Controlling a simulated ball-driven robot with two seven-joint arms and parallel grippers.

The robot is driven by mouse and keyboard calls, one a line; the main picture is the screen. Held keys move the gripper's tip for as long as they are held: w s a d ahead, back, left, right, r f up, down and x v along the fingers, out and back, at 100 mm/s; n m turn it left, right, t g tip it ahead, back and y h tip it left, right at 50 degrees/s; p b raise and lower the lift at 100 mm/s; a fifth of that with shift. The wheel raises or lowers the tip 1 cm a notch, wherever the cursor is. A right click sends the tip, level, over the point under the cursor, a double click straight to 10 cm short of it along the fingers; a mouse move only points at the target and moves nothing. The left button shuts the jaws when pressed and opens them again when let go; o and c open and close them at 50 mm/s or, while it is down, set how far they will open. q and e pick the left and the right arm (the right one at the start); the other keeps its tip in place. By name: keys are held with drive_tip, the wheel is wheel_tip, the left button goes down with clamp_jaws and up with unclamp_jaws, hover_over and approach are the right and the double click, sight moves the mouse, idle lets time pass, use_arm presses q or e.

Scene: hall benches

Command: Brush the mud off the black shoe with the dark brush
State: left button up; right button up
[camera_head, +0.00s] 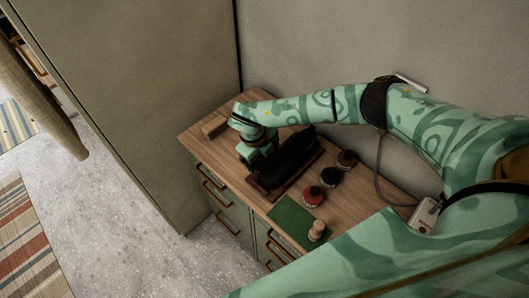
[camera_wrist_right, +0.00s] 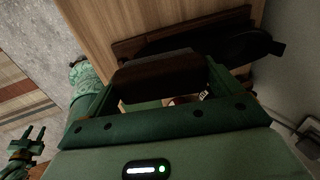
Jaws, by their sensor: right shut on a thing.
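The black shoe (camera_head: 292,154) lies on a dark wooden tray (camera_head: 271,191) on the cabinet top. It also shows in the right wrist view (camera_wrist_right: 235,45), beyond my gripper. Mud on it is too dark and small to make out. My right gripper (camera_head: 257,155) is just left of the shoe, shut on the dark brush (camera_wrist_right: 158,75), a dark brown block between the fingers in the wrist view. The brush is hidden in the head view; I cannot tell whether it touches the shoe. My left gripper (camera_wrist_right: 30,137) shows small at the wrist view's lower left, fingers apart and empty.
On the wooden cabinet top (camera_head: 234,109), a brown block (camera_head: 213,126) lies at the far left corner. A red tin (camera_head: 313,196) and two dark tins (camera_head: 331,176) stand right of the tray. A green cloth (camera_head: 290,221) and a wooden knobbed thing (camera_head: 318,230) are nearer. A tall cabinet (camera_head: 145,85) stands left.

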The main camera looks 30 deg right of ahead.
drive_tip(key=shift+p+v, duration=0.85)
drive_tip(key=shift+v, duration=0.5)
drive_tip(key=p+v, duration=0.3)
drive_tip(key=shift+r, duration=0.15)
drive_tip(key=shift+f, duration=0.2)
